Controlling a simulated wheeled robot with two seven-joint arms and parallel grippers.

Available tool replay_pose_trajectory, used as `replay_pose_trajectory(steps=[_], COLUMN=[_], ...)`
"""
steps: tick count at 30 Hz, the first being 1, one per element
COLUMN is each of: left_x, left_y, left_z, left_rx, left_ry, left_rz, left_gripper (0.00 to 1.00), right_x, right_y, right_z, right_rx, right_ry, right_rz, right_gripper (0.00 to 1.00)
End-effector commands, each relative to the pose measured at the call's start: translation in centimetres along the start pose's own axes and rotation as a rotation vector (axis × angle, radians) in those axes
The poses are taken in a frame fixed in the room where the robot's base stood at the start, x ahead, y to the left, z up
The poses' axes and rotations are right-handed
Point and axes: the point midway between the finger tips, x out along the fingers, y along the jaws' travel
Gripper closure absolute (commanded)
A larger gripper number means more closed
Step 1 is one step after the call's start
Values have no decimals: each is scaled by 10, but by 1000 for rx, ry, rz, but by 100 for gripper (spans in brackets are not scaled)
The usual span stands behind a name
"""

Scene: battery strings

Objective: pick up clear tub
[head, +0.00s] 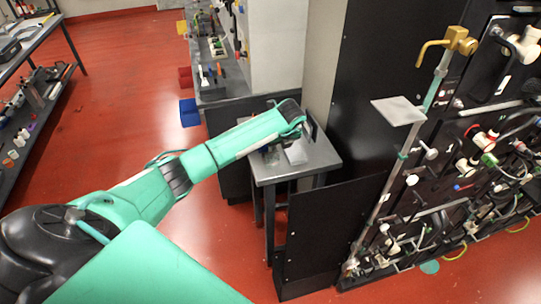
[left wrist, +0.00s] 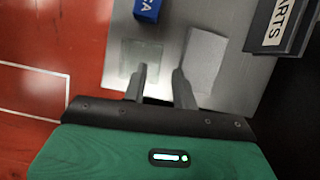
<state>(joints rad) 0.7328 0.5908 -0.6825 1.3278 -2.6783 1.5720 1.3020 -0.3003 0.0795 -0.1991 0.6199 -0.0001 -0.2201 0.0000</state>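The clear tub (left wrist: 140,55) looks like a faint, see-through square on the grey table in the left wrist view. My left gripper (left wrist: 160,73) is open, with a gap between its two fingers and nothing held. Its left fingertip overlaps the tub's lower right part in the picture; I cannot tell whether they touch. My right gripper is in neither view.
A pale flat-looking piece (left wrist: 206,58) lies right of the fingers. A blue box (left wrist: 148,10) stands beyond the tub, and a dark labelled bin (left wrist: 280,25) is at upper right. A black panel (head: 335,225) stands beside the table. Red floor is open at left.

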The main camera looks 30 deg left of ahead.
Motion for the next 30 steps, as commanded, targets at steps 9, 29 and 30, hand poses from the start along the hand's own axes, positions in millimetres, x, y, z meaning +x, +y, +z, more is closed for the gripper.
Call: replay_pose_trajectory(steps=[9,29,30], left_x=[22,21,20], left_y=[0,0,0], left_z=[0,0,1], left_rx=[1,0,0], left_ry=[0,0,0], left_rz=[-1,-1,-2], left_gripper=[72,100,100], right_x=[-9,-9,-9], right_y=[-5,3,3], right_z=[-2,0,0], right_rx=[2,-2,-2], right_ry=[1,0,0], right_rz=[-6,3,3], right_gripper=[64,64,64])
